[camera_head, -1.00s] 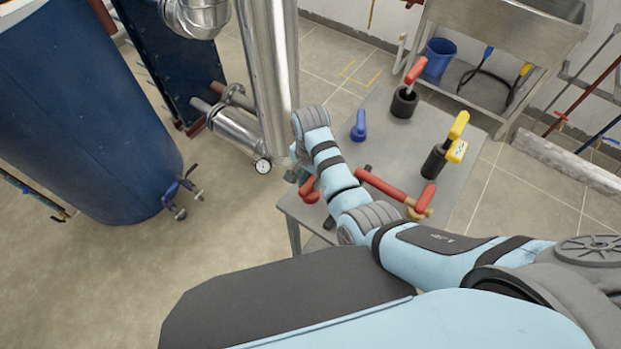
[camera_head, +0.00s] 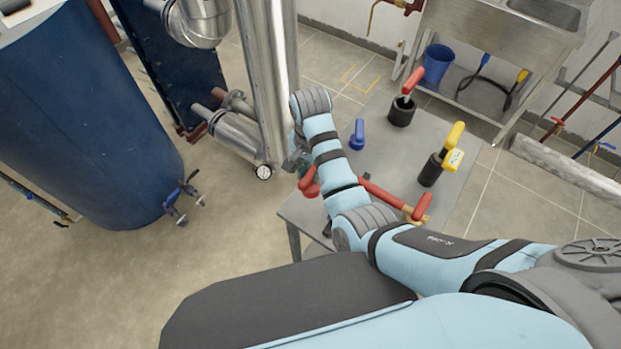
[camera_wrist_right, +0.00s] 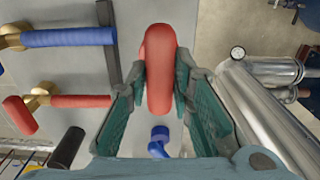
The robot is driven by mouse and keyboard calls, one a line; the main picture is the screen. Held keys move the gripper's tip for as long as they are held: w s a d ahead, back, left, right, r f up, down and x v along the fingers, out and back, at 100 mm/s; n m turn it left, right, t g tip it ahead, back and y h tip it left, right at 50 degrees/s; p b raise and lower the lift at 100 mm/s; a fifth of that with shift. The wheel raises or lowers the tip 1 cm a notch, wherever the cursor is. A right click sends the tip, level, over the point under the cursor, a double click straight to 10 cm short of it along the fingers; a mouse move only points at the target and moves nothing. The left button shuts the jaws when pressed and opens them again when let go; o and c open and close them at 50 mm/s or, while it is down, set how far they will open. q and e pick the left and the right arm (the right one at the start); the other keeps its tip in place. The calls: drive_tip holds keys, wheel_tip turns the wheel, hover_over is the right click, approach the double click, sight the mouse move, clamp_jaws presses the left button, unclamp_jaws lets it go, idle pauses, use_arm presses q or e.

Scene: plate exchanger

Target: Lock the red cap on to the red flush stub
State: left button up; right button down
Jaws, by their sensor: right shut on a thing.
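My right gripper (camera_head: 300,163) is at the left edge of the table, largely hidden by my own wrist in the head view. In the right wrist view its teal fingers (camera_wrist_right: 160,92) are shut on a rounded red piece, which I take as the red cap (camera_wrist_right: 160,62). Red parts (camera_head: 309,184) also show beside the gripper in the head view. The red flush stub (camera_wrist_right: 80,101) is a red pipe with a brass valve and red lever, left of the held piece and apart from it. In the head view the red stub (camera_head: 382,194) is partly behind my arm. My left gripper is not seen.
On the metal table (camera_head: 385,165) stand a blue cap (camera_head: 357,134), a red-handled black piece (camera_head: 401,112) and a yellow-handled black piece (camera_head: 432,168). A steel pipe (camera_head: 268,80) with a gauge (camera_head: 264,172) and a blue tank (camera_head: 85,120) are to the left.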

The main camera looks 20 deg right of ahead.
drive_tip(key=shift+r, duration=0.95)
